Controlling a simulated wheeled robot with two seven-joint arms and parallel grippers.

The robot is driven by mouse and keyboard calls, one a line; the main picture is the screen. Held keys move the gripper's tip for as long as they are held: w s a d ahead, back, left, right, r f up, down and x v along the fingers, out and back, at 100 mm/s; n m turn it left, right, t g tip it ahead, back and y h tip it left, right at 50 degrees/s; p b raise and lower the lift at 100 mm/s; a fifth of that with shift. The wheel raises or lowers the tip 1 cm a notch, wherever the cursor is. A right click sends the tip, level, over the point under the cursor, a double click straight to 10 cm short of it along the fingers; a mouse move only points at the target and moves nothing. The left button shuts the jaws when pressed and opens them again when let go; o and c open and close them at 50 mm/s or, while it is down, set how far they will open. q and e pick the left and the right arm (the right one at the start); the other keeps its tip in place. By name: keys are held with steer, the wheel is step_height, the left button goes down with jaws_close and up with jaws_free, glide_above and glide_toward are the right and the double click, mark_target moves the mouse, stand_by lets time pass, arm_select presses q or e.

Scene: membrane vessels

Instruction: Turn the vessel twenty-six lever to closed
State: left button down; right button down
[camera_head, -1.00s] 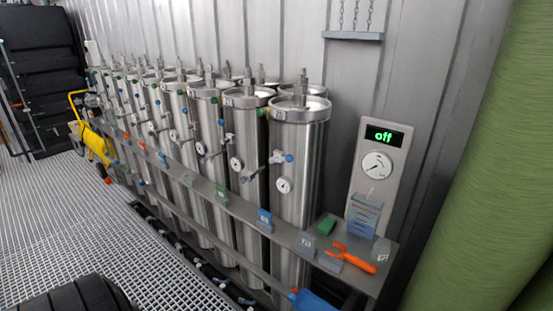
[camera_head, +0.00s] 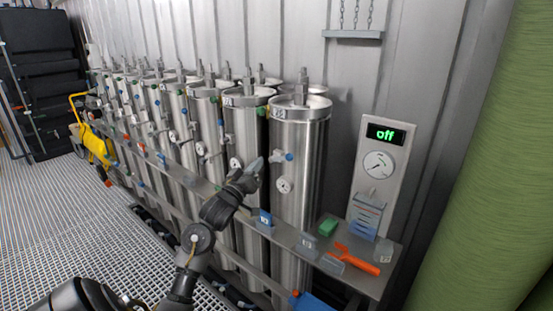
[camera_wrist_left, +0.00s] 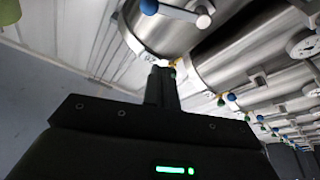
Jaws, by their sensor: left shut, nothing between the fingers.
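A row of upright steel vessels stands along the wall. The nearest vessel (camera_head: 300,185) has a label (camera_head: 279,113) near its top that is too small to read surely. On its side are a small lever valve (camera_head: 276,156) with a blue knob (camera_head: 289,157) and a round gauge (camera_head: 284,186). My left gripper (camera_head: 257,165) is shut and empty, just left of this valve; I cannot tell whether it touches. In the left wrist view the shut fingers (camera_wrist_left: 162,82) point toward a vessel, with a blue knob (camera_wrist_left: 148,6) and a pale lever end (camera_wrist_left: 203,21) beyond them.
A panel (camera_head: 382,160) reading "off" stands at right. A green curved surface (camera_head: 470,170) fills the right side. Grated floor (camera_head: 60,220) lies open at left.

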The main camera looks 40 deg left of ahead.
arm_select(q)
step_height(320, 180, up, 3)
steer(key=p, duration=0.3)
glide_above(280, 159)
steer(key=s+a, duration=0.2)
steer(key=d+f+p, duration=0.1)
steer(key=f, duration=0.1)
steer(key=d+f, duration=0.1)
steer(key=f, duration=0.1)
steer(key=shift+d+p, duration=0.1)
steer(key=shift+p, duration=0.25)
steer(key=m+h+b, duration=0.1)
steer(key=m, duration=0.1)
steer(key=f+m+h+b, duration=0.1)
steer(key=m+b, duration=0.1)
steer(key=d+f+m+h+b, duration=0.1)
steer(key=m, duration=0.2)
steer(key=shift+f+t, duration=0.15)
steer(key=shift+t, duration=0.15)
steer(key=shift+d, duration=0.1)
